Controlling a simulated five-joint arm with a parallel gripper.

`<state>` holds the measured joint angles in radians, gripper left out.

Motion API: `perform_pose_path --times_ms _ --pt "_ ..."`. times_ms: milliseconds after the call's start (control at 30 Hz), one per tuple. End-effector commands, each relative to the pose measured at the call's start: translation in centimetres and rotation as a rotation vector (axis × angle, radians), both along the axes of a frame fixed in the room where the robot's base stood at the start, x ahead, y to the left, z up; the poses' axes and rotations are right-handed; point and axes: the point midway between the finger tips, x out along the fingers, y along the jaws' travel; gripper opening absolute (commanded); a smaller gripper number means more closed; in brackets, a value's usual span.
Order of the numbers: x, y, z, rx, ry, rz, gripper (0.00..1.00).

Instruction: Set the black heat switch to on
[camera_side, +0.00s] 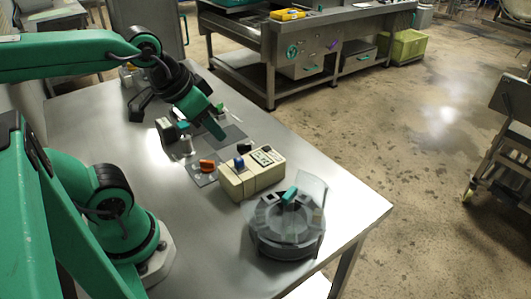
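A cream control box (240,186) stands on the steel table, right of centre. A blue knob (239,162) and a small display panel (262,158) are on its top. A small black part (244,147) shows at its back edge; it may be the black heat switch, but its setting is too small to tell. My gripper (216,129) points down and to the right, above the table behind and to the left of the box, apart from it. I see nothing in it, and the gap between its fingers cannot be made out.
A round grey vessel (285,238) with a clear raised lid and a green handle stands in front of the box, near the table's corner. An orange block (207,166) lies left of the box. Small devices (172,134) stand farther left. Bare table (345,210) lies to the right.

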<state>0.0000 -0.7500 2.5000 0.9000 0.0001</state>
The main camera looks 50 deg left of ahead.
Motion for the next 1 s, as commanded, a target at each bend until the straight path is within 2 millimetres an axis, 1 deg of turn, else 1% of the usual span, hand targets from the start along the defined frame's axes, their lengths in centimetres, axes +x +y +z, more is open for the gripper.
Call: perform_pose_path --times_ms 167,367,667,867,1000 --pt "0.4 0.2 0.1 0.006 0.008 -0.005 0.35" --pt "1.9 0.9 0.1 0.034 0.047 -0.031 0.35" --pt "6.1 3.3 -0.6 0.092 0.145 -0.108 0.35" --pt "9.0 5.3 -1.9 0.12 0.214 -0.169 0.35" --pt "11.0 7.0 -3.2 0.133 0.262 -0.214 0.35"
